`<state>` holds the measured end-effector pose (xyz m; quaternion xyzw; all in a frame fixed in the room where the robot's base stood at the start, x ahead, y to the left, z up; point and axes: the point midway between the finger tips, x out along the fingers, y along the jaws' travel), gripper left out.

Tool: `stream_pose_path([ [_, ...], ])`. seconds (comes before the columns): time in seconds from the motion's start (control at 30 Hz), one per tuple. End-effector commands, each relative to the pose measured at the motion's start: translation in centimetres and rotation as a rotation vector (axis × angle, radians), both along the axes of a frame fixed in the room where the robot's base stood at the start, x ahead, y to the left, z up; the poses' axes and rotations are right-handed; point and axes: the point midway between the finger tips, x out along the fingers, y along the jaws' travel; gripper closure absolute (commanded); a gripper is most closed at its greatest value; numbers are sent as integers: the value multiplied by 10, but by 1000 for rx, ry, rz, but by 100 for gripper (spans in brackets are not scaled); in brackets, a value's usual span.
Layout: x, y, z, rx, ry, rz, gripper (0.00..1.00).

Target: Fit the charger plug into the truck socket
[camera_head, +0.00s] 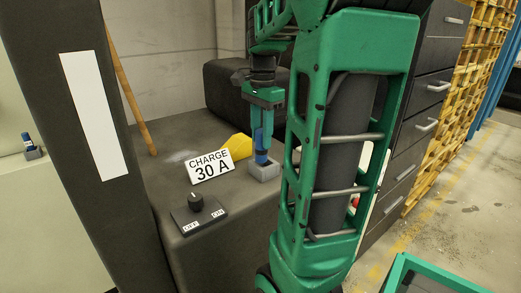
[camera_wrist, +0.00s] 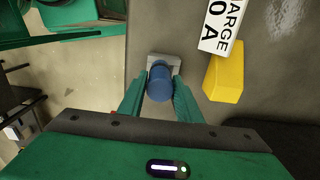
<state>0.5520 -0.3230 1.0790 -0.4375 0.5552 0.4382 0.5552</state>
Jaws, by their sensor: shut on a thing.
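My gripper (camera_head: 262,140) points straight down and is shut on the blue charger plug (camera_head: 262,158). In the wrist view the plug (camera_wrist: 160,82) sits upright between the two green fingers (camera_wrist: 160,95). Its lower end is at a grey square block (camera_head: 265,171), which looks like a socket or holder; the block shows behind the plug in the wrist view (camera_wrist: 166,59). I cannot tell how deep the plug sits in it. Another small blue piece (camera_head: 27,139) stands on a grey block (camera_head: 33,153) at the far left.
A white "CHARGE 30 A" sign (camera_head: 210,167) and a yellow block (camera_head: 238,147) stand close beside the grey block. A switch box with a knob (camera_head: 196,203) sits at the front of the dark surface (camera_head: 178,150). A wooden stick (camera_head: 128,90) leans behind. A dark post (camera_head: 65,200) rises left.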

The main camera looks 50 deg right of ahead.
Motion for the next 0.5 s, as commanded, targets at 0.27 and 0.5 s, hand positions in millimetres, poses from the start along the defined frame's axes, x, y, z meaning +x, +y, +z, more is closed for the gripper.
stream_pose_path([
  [0.27,4,-19,-15,0,0,1,97],
  [0.5,4,-19,-46,0,0,-1,97],
])
